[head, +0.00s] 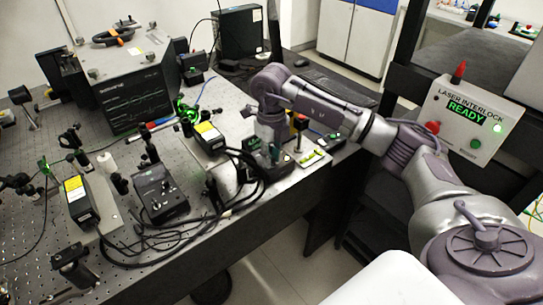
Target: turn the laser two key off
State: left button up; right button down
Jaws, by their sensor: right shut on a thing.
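My right gripper (274,152) points down at the right front part of the optical bench (110,262). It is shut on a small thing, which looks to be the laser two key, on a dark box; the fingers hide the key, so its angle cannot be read. One laser head (209,137) with a yellow label lies just left of my gripper. Another laser head (77,197) lies further left. A black control box (160,195) with small knobs stands between them. My left gripper is not in view.
Thick black cables (245,185) loop close to my gripper's left. A yellow-green piece (310,158) lies to its right, near the bench edge. A laser interlock box (466,115) reads READY with a green light. A large instrument (130,85) stands at the back.

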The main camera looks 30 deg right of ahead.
jog(key=n+b, duration=0.2)
jog(key=n, duration=0.1)
jog(key=shift+n, duration=0.3)
jog(key=n+b, duration=0.2)
jog(key=n, duration=0.2)
jog(key=shift+n, duration=0.3)
jog(key=n+b, duration=0.1)
jog(key=n, duration=0.3)
jog(key=shift+n+b, duration=0.3)
jog(key=shift+b, duration=0.05)
jog(key=shift+r+n+b, duration=0.1)
jog(key=shift+n+b, duration=0.45)
jog(key=shift+n, duration=1.65)
jog(key=c, duration=1)
grip_release()
